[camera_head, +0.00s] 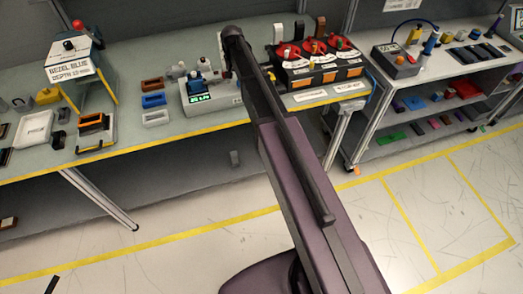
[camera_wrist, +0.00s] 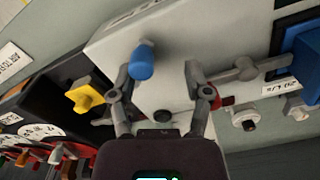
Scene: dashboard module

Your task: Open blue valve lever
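In the wrist view a blue rounded lever knob (camera_wrist: 141,64) with a grey end stands out from a white box (camera_wrist: 185,45). My gripper (camera_wrist: 163,88) is open, with its two fingers apart on either side below the knob. The knob lies ahead of the gap, nearer the left finger. I see no clear contact, and nothing is held. In the head view a white unit with a green display (camera_head: 198,97) stands on the bench and has a dark blue part (camera_head: 203,65) on top. My arm hides much of the area beside it, and the gripper is not clearly visible there.
In the wrist view a yellow knob (camera_wrist: 85,97) on a black panel is left of the gripper, and a blue block (camera_wrist: 306,58) is at right. A grey lever (camera_wrist: 245,70) lies close to the right finger. A red-knobbed black module (camera_head: 313,62) stands right of my arm.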

